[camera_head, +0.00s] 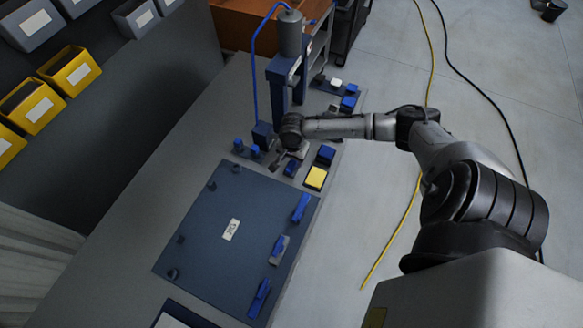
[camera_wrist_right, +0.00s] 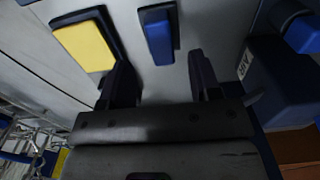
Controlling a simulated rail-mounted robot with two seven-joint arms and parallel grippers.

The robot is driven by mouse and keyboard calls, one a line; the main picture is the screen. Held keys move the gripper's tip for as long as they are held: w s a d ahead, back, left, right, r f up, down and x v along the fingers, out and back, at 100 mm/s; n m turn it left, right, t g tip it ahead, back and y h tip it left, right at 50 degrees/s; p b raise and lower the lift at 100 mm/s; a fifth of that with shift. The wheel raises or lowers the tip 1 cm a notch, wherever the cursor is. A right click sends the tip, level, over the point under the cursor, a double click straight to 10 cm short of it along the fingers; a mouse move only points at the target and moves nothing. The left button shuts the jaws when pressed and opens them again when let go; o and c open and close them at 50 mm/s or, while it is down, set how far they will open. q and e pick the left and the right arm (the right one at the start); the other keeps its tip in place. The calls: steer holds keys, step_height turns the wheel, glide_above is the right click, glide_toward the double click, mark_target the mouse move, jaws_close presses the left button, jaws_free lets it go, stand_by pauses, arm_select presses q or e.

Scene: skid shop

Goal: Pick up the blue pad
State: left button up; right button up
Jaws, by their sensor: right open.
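A blue pad (camera_wrist_right: 158,38) lies on a small dark base, ahead of and between the two fingers of my right gripper (camera_wrist_right: 161,85) in the right wrist view. The fingers are spread apart with nothing between them, short of the pad. In the head view, the right gripper (camera_head: 281,160) hangs just beside a small blue block (camera_head: 291,168), which appears to be this pad. A yellow pad (camera_head: 316,178) on a dark base lies close by; it also shows in the right wrist view (camera_wrist_right: 85,47). My left gripper is not in view.
A press-like stand (camera_head: 278,80) rises behind the gripper. Another blue block (camera_head: 326,155) sits near the bench's right edge. A dark board (camera_head: 205,235) with blue clamps (camera_head: 300,208) lies in front. Yellow bins (camera_head: 70,70) stand at left.

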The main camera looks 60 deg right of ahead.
mark_target(291, 165)
steer(key=f, duration=0.3)
steer(key=shift+w+a+f+b, duration=0.1)
steer(key=shift+a+f+b, duration=0.15)
steer(key=shift+f+b, duration=0.1)
steer(key=shift+f, duration=0.45)
steer(key=c, duration=1)
steer(key=shift+r, duration=0.1)
